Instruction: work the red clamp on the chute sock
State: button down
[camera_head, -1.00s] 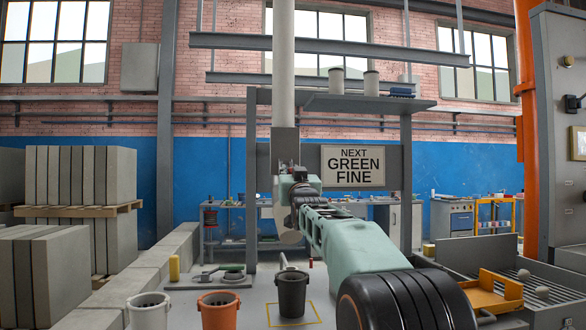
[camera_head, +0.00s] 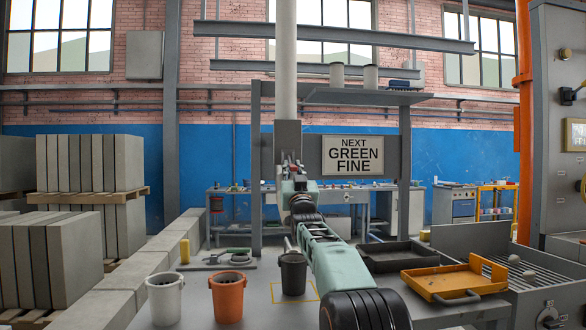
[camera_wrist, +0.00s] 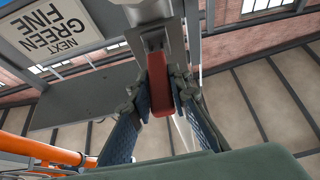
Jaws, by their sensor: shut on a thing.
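The red clamp (camera_wrist: 160,92) hangs below a grey metal fitting in the wrist view, its lever upright between my two fingers. My gripper (camera_wrist: 174,84) is shut on it, with a finger on each side. In the head view my gripper (camera_head: 292,182) is just under the grey chute end (camera_head: 288,140), below the tall pale pipe (camera_head: 286,60). The clamp is too small there to make out clearly. The sock is mostly hidden behind my gripper and arm.
A dark bucket (camera_head: 292,275) stands below the chute, with an orange bucket (camera_head: 228,297) and a white bucket (camera_head: 165,300) to its left. A yellow tray (camera_head: 440,288) lies at right. A sign (camera_head: 352,156) reads "NEXT GREEN FINE".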

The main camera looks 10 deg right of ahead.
jog(key=c, duration=1.8)
grip_release()
jog(key=shift+f, duration=0.1)
jog(key=v, duration=1.2)
